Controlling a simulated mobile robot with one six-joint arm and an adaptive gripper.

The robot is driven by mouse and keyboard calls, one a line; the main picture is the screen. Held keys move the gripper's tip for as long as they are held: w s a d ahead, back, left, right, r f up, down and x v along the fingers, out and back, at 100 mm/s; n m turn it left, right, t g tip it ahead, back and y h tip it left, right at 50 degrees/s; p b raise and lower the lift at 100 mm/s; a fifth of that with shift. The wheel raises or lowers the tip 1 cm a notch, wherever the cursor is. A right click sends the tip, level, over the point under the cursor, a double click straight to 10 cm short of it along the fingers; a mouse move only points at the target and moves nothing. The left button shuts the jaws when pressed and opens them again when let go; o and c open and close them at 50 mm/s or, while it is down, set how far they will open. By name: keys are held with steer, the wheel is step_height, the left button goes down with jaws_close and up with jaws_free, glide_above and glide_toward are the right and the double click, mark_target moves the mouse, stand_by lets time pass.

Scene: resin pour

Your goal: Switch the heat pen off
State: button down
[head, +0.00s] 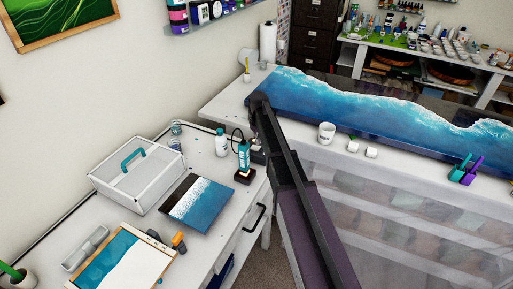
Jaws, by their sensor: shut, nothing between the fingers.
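What looks like the heat pen (244,153) is a teal upright tool with a dark cord loop at its top. It stands in a small black base (244,177) near the right edge of the white side table. My arm reaches up from the bottom of the head view. My gripper (257,155), small and partly hidden by the arm, is shut and empty just right of the pen. I cannot tell whether it touches the pen. The pen's switch and any light on it are too small to make out.
A white bottle with a teal cap (221,143) stands just left of the pen. A blue wave panel (198,203) and a clear-lidded box (137,175) lie further left. The long resin table (225,108) holds a white cup (327,133) right of my arm.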

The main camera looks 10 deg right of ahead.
mark_target(258, 148)
steer(key=shift+f+b, duration=1.4)
stand_by(1.3)
steer(key=shift+r, duration=0.1)
steer(key=shift+r+p, duration=3.45)
steer(key=shift+p, duration=0.1)
steer(key=s+f+m+b, duration=0.1)
steer(key=s+m, duration=0.3)
steer(key=s, duration=2.5)
steer(key=shift+d+f+m, duration=0.25)
steer(key=shift+m, duration=0.15)
